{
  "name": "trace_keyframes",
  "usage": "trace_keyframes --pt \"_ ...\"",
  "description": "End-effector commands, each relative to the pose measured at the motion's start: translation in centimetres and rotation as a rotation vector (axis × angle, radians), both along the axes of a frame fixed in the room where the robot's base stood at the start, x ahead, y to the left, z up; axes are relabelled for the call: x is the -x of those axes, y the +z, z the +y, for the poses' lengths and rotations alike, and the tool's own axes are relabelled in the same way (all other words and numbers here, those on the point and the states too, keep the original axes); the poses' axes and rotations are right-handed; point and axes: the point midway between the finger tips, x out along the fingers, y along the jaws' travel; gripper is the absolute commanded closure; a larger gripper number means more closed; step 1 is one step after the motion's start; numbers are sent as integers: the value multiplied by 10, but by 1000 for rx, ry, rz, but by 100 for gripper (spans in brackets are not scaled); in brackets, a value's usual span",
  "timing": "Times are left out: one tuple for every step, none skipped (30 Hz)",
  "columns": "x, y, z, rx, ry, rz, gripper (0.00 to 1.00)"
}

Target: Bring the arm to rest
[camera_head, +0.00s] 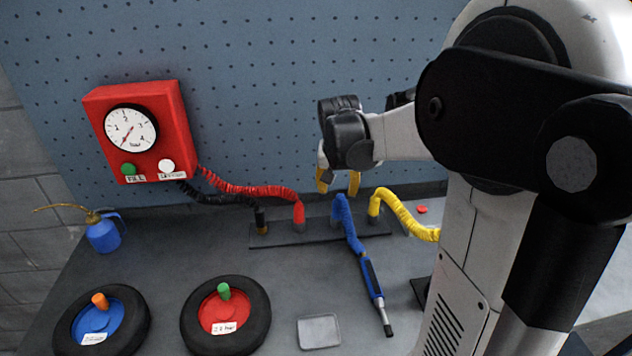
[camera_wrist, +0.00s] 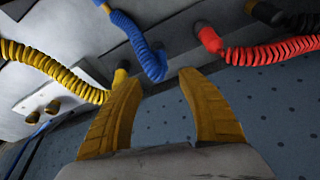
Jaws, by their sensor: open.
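My arm reaches in from the right in the head view. My gripper (camera_head: 338,183) points down above the back of the bench, near the top of the blue coiled hose (camera_head: 346,222). Its two yellow fingers are apart with nothing between them. In the wrist view my gripper (camera_wrist: 158,85) is also open and empty. The blue hose shows beyond the fingertips there (camera_wrist: 140,45), with the yellow hose (camera_wrist: 60,72) to the left and the red hose (camera_wrist: 265,50) to the right. No finger clearly touches a hose.
A red gauge box (camera_head: 138,130) hangs on the pegboard. Two wheels, one with a blue hub (camera_head: 97,322) and one with a red hub (camera_head: 222,316), lie on the bench. A blue oil can (camera_head: 103,235), a blue tool (camera_head: 372,280) and a grey tray (camera_head: 319,331) stand or lie there too.

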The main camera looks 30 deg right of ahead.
Motion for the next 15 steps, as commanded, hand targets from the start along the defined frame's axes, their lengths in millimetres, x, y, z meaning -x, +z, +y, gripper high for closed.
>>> trace_keyframes --pt "1 2 1 0 0 0 53" --pt "1 2 1 0 0 0 53" --pt "1 2 1 0 0 0 53" --pt "1 2 1 0 0 0 53" --pt "1 2 1 0 0 0 53" --pt "1 2 1 0 1 0 53" --pt "1 3 3 0 4 -1 53" --pt "2 4 5 1 11 -3 53" --pt "4 7 11 3 24 -7 53" --pt "6 10 17 5 40 -12 53" --pt "9 14 25 7 59 -18 53" --pt "14 19 39 11 93 -28 53" --pt "20 24 50 15 123 -36 53" --pt "25 29 63 20 155 -47 53" --pt "35 34 82 26 204 -62 53"
